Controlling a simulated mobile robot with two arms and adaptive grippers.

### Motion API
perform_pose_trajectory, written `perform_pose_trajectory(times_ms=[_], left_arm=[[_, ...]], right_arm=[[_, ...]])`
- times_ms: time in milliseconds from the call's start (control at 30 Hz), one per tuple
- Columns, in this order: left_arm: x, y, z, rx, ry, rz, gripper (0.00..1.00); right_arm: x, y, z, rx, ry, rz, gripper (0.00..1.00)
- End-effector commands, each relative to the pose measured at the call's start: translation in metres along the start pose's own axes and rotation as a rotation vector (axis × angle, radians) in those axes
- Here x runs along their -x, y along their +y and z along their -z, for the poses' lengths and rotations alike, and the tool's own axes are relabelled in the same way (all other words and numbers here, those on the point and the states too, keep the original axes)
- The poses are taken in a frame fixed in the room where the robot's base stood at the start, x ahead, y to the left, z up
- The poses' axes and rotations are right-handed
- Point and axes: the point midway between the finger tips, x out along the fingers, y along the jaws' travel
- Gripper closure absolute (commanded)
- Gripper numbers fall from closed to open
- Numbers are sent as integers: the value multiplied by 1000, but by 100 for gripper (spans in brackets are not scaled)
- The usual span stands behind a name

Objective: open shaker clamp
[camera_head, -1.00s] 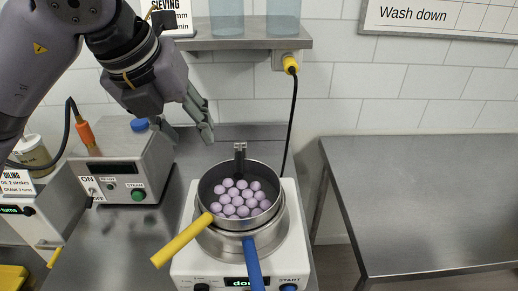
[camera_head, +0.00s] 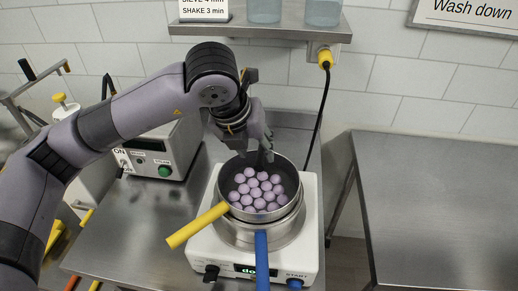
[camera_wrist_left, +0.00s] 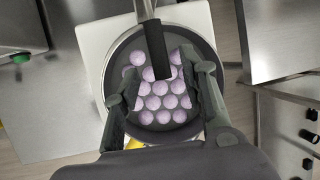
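The shaker (camera_head: 205,251) is a white machine with a sieve pan of lilac balls (camera_head: 262,187) on it. The shaker clamp (camera_wrist_left: 156,48) is a black bar that reaches over the pan rim in the left wrist view. In the head view my gripper mostly hides it. My left gripper (camera_head: 264,153) is at the back rim of the pan. In the left wrist view its two fingers (camera_wrist_left: 162,72) are spread, with the end of the black bar between them; I see no clear contact. My right gripper is not in view.
A yellow handle (camera_head: 197,225) and a blue handle (camera_head: 262,262) stick out at the pan's front. A steam unit (camera_head: 165,152) stands on the left, a shelf (camera_head: 290,37) above. A bare steel table (camera_head: 440,205) is on the right.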

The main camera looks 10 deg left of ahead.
Motion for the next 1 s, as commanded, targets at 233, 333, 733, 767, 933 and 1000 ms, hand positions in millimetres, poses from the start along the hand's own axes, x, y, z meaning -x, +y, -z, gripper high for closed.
perform_pose_trajectory(times_ms=[233,333,733,767,933,1000], left_arm=[[-32,0,0,0,2,0,61],[-38,0,0,-1,0,0,61],[-40,0,0,-1,0,1,68],[-40,0,0,-1,0,1,70],[-40,0,0,-1,0,1,82],[-40,0,0,-1,0,1,86]], right_arm=[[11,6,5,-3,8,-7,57],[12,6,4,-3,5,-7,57],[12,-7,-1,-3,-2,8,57],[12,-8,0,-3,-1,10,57],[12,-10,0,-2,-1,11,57],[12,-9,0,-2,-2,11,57]])
